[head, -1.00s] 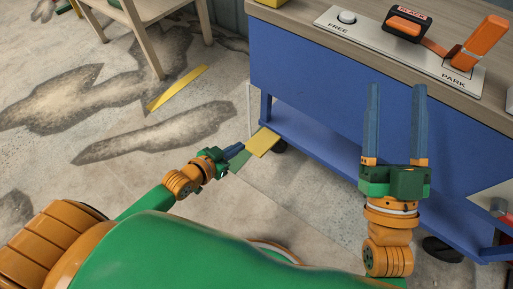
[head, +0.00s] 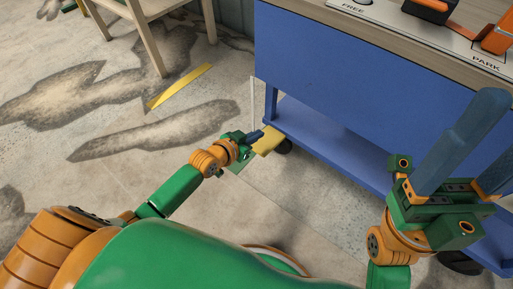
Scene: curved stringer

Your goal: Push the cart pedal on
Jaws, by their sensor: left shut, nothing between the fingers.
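The yellow pedal (head: 268,145) sticks out at the lower left corner of the blue cart (head: 330,85), low near the floor. My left gripper (head: 257,136) is shut and empty. Its dark blue fingers lie over or right at the pedal's near left edge and hide part of it; I cannot tell whether they press on it. My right gripper (head: 497,128) is open and empty in front of the cart's right side, with its fingers pointing up, well away from the pedal.
The cart's wooden top carries a panel (head: 405,14) marked FREE and PARK, with an orange lever (head: 498,40). A dark wheel (head: 284,147) shows beside the pedal. A wooden chair (head: 150,40) stands at the back left.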

